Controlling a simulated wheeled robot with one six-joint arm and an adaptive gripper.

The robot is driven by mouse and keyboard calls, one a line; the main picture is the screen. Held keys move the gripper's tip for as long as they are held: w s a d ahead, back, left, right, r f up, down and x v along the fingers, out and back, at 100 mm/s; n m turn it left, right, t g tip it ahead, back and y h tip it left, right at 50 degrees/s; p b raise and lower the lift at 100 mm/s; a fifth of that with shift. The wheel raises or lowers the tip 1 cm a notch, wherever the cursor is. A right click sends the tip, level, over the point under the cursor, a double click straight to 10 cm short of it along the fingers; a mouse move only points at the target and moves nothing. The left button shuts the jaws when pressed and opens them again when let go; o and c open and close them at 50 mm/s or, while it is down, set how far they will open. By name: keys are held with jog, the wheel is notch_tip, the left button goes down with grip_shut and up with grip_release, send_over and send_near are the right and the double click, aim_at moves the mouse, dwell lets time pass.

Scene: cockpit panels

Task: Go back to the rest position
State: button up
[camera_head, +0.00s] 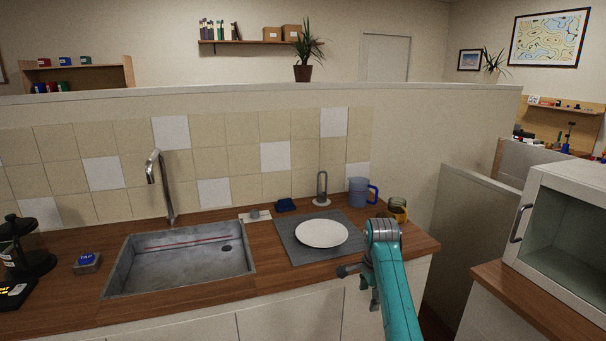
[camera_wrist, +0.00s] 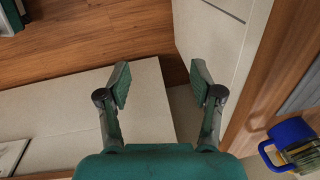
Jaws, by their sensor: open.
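My gripper (camera_wrist: 160,84) shows in the wrist view with its two fingers well apart and nothing between them. Below the fingers in that view are the wooden floor and pale cabinet faces. In the head view my teal arm reaches up from the bottom to the right end of the wooden counter, and its end is in front of the counter edge. A white plate (camera_head: 321,233) lies on a grey mat (camera_head: 289,246) to the left of the arm.
A blue-handled jug (camera_head: 358,192) and an amber mug (camera_head: 398,209) stand at the counter's right end, close to my arm. A sink (camera_head: 180,268) with a tap (camera_head: 160,187) is at left. A white open-fronted cabinet (camera_head: 570,190) stands on the right counter.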

jog(key=s+f+n+t, duration=0.2)
jog(key=s+f, duration=0.4)
jog(key=f, duration=0.5)
jog(key=s+f+n+t, duration=0.15)
jog(key=s+f, duration=0.35)
jog(key=f, duration=0.7)
jog(key=s+f+n+t, duration=0.2)
jog(key=s+f, duration=0.2)
jog(key=s, duration=0.6)
jog(key=s+f+n+t, duration=0.15)
jog(key=s+f, duration=0.25)
jog(key=s, duration=0.6)
jog(key=s+r+n+t, duration=0.2)
jog(key=s+r, duration=0.2)
jog(key=s, duration=0.7)
jog(key=s+r+n+t, duration=0.1)
jog(key=s+r+n, duration=0.25)
jog(key=s, duration=0.65)
jog(key=s+r+n+t, duration=0.1)
jog(key=s+r, duration=0.5)
jog(key=r, duration=0.4)
jog(key=s+r+n+t, duration=0.2)
jog(key=s+r, duration=0.5)
jog(key=r, duration=0.3)
jog(key=shift+s+r, duration=0.25)
jog(key=shift+r, duration=0.1)
